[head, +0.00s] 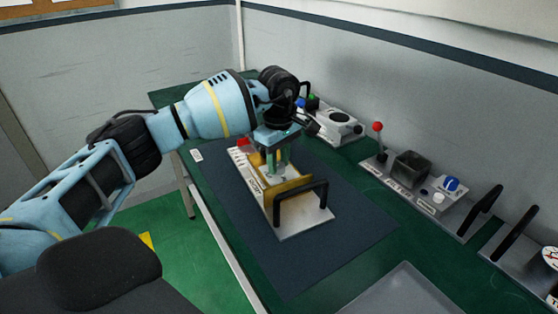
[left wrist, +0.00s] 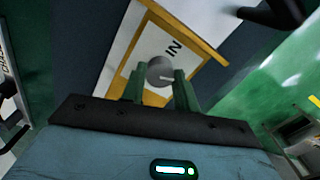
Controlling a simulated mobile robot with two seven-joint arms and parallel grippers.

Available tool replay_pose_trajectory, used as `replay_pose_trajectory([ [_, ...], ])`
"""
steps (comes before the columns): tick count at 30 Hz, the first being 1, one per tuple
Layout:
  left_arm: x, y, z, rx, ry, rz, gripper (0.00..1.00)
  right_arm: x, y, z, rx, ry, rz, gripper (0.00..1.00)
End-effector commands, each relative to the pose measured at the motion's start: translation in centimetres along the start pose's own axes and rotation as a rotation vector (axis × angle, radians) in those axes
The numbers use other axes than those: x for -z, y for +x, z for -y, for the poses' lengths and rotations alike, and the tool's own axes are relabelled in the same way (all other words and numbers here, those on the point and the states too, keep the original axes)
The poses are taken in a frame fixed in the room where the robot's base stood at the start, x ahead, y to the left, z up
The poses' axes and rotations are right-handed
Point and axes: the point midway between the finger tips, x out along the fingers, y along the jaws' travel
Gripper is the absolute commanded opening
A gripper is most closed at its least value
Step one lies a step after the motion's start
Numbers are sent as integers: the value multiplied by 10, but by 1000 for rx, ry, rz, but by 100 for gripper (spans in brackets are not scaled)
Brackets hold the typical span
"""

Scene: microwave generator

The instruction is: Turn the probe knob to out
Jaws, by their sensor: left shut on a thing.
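The probe knob (left wrist: 161,71) is a small grey round knob with a light pointer line, in the left wrist view. It sits on a white plate with a yellow border (left wrist: 138,55), beside the printed word IN. My left gripper (left wrist: 160,84) has its two green fingers on either side of the knob and is shut on it. In the head view my left gripper (head: 278,158) reaches down onto the white unit (head: 300,224) with a yellow frame and a black handle (head: 303,195). The knob is hidden there behind the fingers. My right gripper is not in view.
The unit stands on a dark mat (head: 282,268) on a green table. Behind it are a grey device (head: 338,124) and a panel with a red-knobbed lever (head: 378,127) and a blue knob (head: 451,184). A grey tray (head: 405,292) lies at the front right.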

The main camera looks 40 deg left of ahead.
Motion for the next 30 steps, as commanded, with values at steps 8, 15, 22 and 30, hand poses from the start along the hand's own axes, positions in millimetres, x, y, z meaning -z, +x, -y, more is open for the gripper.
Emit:
replay_pose_trajectory([
  [8, 0, 1, 0, 1, 208, 0, 7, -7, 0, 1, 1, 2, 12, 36],
  [15, 0, 1, 0, 1, 318, 0, 7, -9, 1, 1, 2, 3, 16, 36],
  [22, 0, 1, 0, 1, 363, 0, 7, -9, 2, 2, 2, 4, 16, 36],
  [30, 0, 1, 0, 1, 370, 0, 7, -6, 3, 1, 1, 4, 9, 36],
])
